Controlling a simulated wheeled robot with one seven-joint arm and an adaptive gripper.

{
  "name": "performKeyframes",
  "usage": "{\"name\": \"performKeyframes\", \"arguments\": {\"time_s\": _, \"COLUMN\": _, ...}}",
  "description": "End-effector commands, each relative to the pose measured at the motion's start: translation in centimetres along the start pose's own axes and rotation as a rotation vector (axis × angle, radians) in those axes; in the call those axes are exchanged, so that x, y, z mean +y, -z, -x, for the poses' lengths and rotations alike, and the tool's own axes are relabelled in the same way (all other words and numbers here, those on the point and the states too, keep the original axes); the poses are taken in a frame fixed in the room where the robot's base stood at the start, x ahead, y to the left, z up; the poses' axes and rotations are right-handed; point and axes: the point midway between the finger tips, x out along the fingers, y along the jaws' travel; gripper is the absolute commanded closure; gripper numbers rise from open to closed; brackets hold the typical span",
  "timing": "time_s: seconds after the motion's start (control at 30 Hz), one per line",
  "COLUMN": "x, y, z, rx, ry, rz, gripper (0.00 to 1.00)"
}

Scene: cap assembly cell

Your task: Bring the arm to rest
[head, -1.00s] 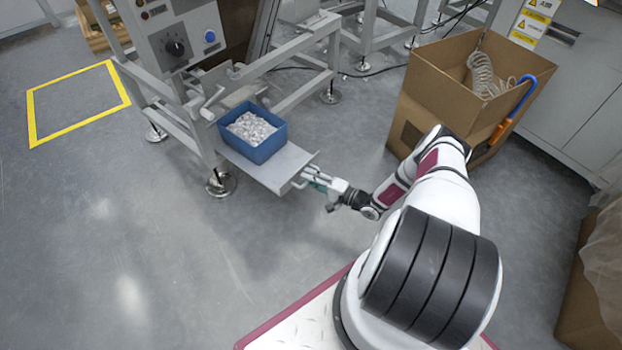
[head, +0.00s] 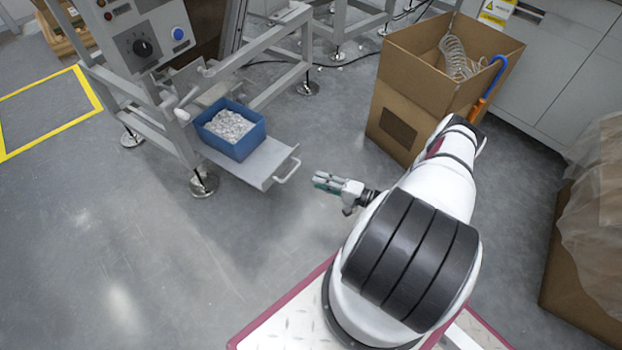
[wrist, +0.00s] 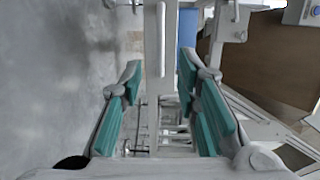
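My gripper (head: 318,181) is in the middle of the head view, apart from the handle (head: 287,171) of the metal tray (head: 262,160) and to its right. In the wrist view my gripper (wrist: 158,80) shows its two teal-padded fingers spread apart with nothing held between them. My arm is folded back over my base, with the elbow at the right. The blue bin (head: 238,148) of small pale pieces sits on the tray; part of it also shows in the wrist view (wrist: 188,28).
A cardboard box (head: 400,95) with a coiled clear hose and an orange-and-blue tool stands behind my arm. A grey machine frame (head: 160,110) is at the left. A plastic-draped box (head: 590,250) is at the right. The floor at the left front is clear.

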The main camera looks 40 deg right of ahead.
Motion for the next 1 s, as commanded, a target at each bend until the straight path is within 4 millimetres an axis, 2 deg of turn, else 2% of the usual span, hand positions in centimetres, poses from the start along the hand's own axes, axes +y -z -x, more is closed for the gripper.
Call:
{"name": "performKeyframes", "arguments": {"time_s": 0.17, "x": 0.0, "y": 0.0, "z": 0.7, "rx": 0.000, "ry": -0.001, "rz": -0.001, "gripper": 0.70}}
{"name": "performKeyframes", "arguments": {"time_s": 0.73, "x": -0.2, "y": 0.1, "z": 0.6, "rx": -0.007, "ry": -0.001, "rz": 0.001, "gripper": 0.70}}
{"name": "performKeyframes", "arguments": {"time_s": 0.87, "x": -2.5, "y": 0.5, "z": 0.0, "rx": -0.072, "ry": -0.010, "rz": 0.011, "gripper": 0.70}}
{"name": "performKeyframes", "arguments": {"time_s": 1.0, "x": -7.4, "y": 0.9, "z": -1.4, "rx": -0.216, "ry": -0.039, "rz": 0.027, "gripper": 0.70}}
